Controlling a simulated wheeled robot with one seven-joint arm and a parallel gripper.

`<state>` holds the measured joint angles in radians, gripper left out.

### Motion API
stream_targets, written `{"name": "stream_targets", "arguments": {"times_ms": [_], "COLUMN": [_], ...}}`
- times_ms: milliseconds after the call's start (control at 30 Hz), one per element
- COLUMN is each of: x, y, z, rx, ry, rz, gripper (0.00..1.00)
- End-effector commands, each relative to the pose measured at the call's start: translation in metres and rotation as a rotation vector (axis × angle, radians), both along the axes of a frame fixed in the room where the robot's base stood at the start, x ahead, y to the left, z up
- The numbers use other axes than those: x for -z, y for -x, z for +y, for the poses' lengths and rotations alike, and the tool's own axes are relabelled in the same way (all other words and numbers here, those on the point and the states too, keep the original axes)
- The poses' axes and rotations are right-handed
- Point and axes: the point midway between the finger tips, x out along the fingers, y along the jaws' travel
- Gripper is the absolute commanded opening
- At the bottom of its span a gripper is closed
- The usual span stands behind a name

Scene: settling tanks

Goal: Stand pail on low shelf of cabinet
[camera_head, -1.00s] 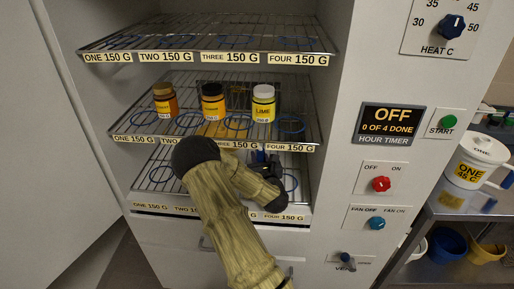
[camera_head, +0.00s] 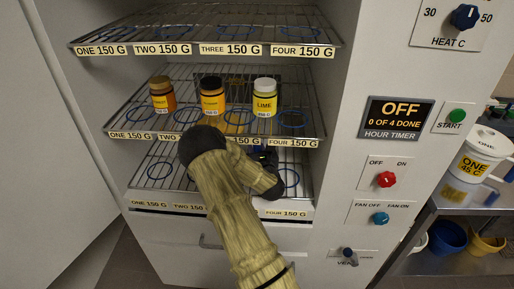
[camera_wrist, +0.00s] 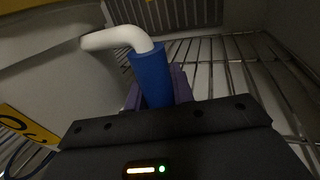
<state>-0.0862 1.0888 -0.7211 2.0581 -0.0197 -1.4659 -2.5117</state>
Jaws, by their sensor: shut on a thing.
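In the wrist view my gripper (camera_wrist: 155,90) is shut on the blue grip (camera_wrist: 150,72) of a white curved handle (camera_wrist: 118,38). The handle joins a large pale body, the pail (camera_wrist: 55,75), at the left. A yellow label with dark characters (camera_wrist: 28,128) shows at lower left. In the head view my gripper (camera_head: 264,158) is inside the cabinet, between the middle shelf (camera_head: 310,131) and the low shelf (camera_head: 300,196). My arm hides most of the pail there. I cannot tell whether the pail touches the low shelf.
The top shelf (camera_head: 215,35) is empty. Blue rings mark the shelf spots. A white container labelled ONE 45 C (camera_head: 478,155) stands on a metal table at right.

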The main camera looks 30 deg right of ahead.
Motion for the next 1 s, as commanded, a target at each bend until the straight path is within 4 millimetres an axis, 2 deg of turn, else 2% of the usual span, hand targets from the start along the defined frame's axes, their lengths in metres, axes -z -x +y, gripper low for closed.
{"name": "stream_targets", "arguments": {"times_ms": [267,300,400,767,1000], "x": [0.002,0.002,0.002,-0.001,0.001], "y": [0.003,0.003,0.003,0.002,0.026], "z": [-0.007,-0.007,-0.005,-0.004,0.003], "rx": [0.011,0.011,0.009,0.007,0.008], "ry": [0.0,0.0,0.0,0.0,0.002], "rz": [0.0,0.002,0.002,0.001,0.005], "gripper": [0.0,0.28,0.46,0.46,0.46]}}
